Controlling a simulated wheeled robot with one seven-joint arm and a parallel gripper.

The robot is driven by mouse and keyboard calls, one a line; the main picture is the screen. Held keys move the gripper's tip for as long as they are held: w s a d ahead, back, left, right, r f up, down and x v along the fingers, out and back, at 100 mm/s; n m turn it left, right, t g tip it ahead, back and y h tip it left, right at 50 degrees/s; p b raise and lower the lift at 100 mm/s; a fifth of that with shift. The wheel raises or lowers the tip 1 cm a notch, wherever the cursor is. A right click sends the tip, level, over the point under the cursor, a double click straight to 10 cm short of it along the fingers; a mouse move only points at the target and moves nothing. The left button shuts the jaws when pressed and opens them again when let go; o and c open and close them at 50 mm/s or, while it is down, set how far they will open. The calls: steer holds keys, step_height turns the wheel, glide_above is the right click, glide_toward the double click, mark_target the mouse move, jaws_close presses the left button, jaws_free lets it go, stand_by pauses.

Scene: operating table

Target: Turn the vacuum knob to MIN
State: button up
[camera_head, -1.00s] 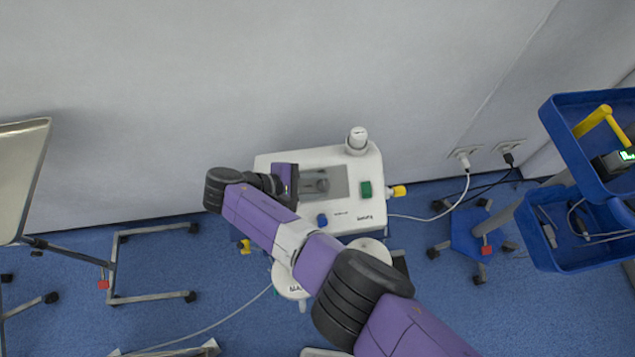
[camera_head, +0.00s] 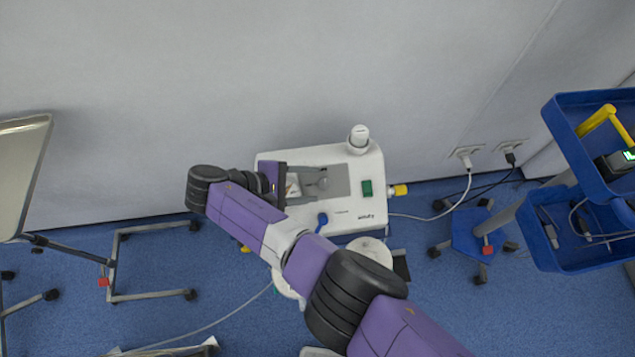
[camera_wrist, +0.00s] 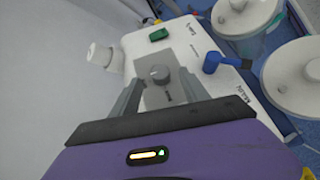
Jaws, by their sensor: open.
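The vacuum knob (camera_wrist: 160,74) is a small grey round dial on a grey panel (camera_wrist: 152,97) of the white suction unit (camera_head: 350,210). In the wrist view the knob sits between the tips of my gripper's two grey fingers (camera_wrist: 158,76), with a gap to each side. My gripper is open and holds nothing. In the head view my gripper's purple end (camera_head: 272,184) is left of the panel, its fingers pointing right over it. The knob's scale and pointer are too small to read.
A green switch (camera_head: 367,188) and a blue hose connector (camera_wrist: 212,62) are on the unit. White-lidded canisters (camera_wrist: 292,75) stand beside it. The wall is behind. A blue trolley (camera_head: 560,160) is at right and a metal stand (camera_head: 115,265) at left.

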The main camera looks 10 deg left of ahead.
steer(key=shift+v, duration=2.05)
